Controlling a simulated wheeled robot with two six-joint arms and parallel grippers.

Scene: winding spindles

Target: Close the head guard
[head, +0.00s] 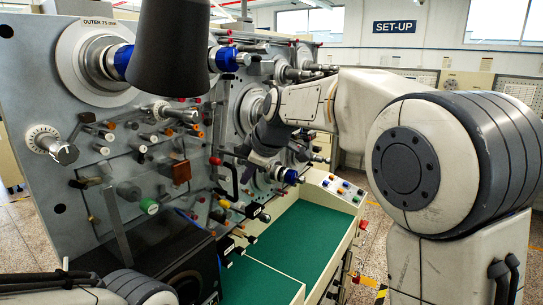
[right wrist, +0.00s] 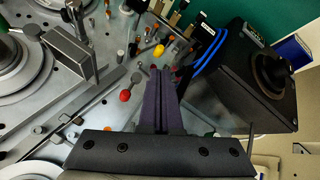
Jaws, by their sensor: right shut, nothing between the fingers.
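I cannot tell for sure which part is the head guard. A grey flat bar or plate (head: 117,228) stands upright in front of the lower left of the machine panel; it may belong to a guard. In the right wrist view a metal frame-like bracket (right wrist: 68,50) stands out from the panel at the upper left. My right gripper (head: 258,160) reaches in from the right, close to the panel's middle, partly lost among the knobs. Its dark fingers (right wrist: 161,72) are together and empty, above pins and knobs.
The winding machine's panel (head: 30,105) is crowded with spindles, rollers and coloured knobs. A green-topped bench (head: 290,240) is clear at lower right. A black box (right wrist: 245,70) with a round top part is right of the fingers. A dark tapered shape (head: 170,50) hides the panel's top.

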